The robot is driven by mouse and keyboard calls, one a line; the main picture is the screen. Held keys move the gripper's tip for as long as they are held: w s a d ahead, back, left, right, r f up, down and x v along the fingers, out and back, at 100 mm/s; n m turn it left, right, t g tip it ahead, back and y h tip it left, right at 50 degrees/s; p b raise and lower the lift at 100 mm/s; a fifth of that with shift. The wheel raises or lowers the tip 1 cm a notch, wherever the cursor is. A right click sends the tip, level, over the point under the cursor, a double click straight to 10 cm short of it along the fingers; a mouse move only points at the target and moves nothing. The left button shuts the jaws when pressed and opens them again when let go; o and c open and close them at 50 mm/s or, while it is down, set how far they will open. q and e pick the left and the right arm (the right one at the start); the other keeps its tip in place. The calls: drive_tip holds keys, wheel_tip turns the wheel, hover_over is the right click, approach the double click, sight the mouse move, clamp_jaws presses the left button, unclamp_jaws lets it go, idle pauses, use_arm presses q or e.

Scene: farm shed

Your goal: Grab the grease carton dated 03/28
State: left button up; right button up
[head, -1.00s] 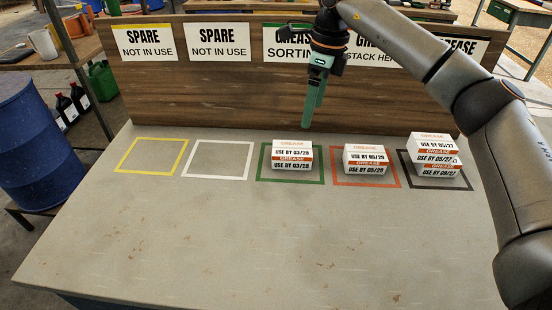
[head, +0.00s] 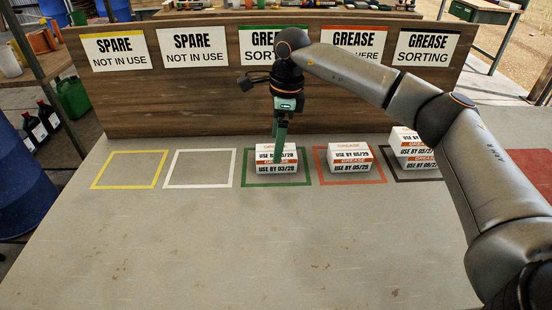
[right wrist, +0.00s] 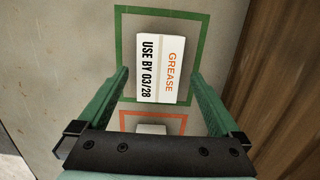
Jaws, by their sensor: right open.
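The grease carton dated 03/28 (head: 290,164) is a white box with an orange band and black date print. It sits inside the green outlined square (head: 247,182) on the table. The right wrist view shows its top face (right wrist: 157,69) reading "USE BY 03/28". My right gripper (head: 277,158) points down over this carton and partly covers it in the head view. It is open and empty. In the right wrist view its fingers (right wrist: 158,73) stand to the left and right of the carton. Whether they touch it I cannot tell. My left gripper is not in view.
Another grease carton (head: 349,161) sits in the red-orange square. A taller stack of cartons (head: 407,152) stands in the black square, partly hidden by my right arm. The yellow square (head: 130,170) and white square (head: 199,168) are empty. A wooden sign board (head: 190,112) stands behind.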

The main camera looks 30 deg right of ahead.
drive_tip(key=f, duration=0.4)
drive_tip(key=shift+a, duration=0.2)
drive_tip(key=c, duration=1.4)
drive_tip(key=shift+r, duration=0.15)
